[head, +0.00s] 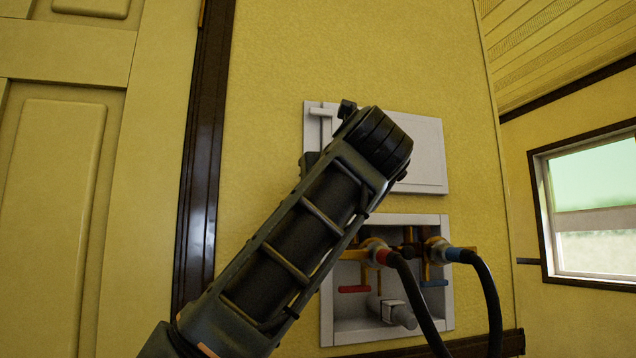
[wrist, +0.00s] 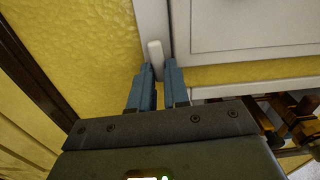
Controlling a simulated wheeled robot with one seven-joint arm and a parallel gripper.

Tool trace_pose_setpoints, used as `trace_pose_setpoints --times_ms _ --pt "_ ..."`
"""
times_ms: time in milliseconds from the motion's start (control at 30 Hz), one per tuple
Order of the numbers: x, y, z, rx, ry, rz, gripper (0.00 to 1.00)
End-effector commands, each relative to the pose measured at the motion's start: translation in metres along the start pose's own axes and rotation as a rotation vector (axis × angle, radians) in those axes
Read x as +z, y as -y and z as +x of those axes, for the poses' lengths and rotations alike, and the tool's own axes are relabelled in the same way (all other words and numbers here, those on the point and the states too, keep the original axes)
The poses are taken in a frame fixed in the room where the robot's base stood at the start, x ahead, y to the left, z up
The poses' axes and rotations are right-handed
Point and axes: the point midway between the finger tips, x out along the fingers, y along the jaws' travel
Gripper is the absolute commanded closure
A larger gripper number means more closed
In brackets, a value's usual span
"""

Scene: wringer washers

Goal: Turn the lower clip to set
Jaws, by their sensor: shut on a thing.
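In the wrist view, a small white clip (wrist: 155,52) sits at the left edge of a white panel (wrist: 245,22), near its lower corner. It stands roughly along the panel's edge. My gripper (wrist: 160,73) has its two blue fingers on either side of the clip's lower end and is shut on it. In the head view, the same white panel (head: 428,160) is on the yellow wall. A small upper clip (head: 322,111) shows at its top left. My arm hides the lower clip and most of my gripper there.
Below the panel is a recessed white box (head: 327,300) with taps, a red handle (head: 353,289) and black hoses (head: 490,300). A dark door frame (head: 205,150) stands to the left, and a window (head: 590,205) is at the right.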

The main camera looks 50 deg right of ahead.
Motion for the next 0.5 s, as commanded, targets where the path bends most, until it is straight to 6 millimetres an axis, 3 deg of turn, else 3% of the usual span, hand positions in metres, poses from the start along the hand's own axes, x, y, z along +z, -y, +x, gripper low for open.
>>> trace_pose_setpoints --times_ms 500 --pt "0.0026 0.0095 0.0001 0.0 0.0 -0.42 1.0"
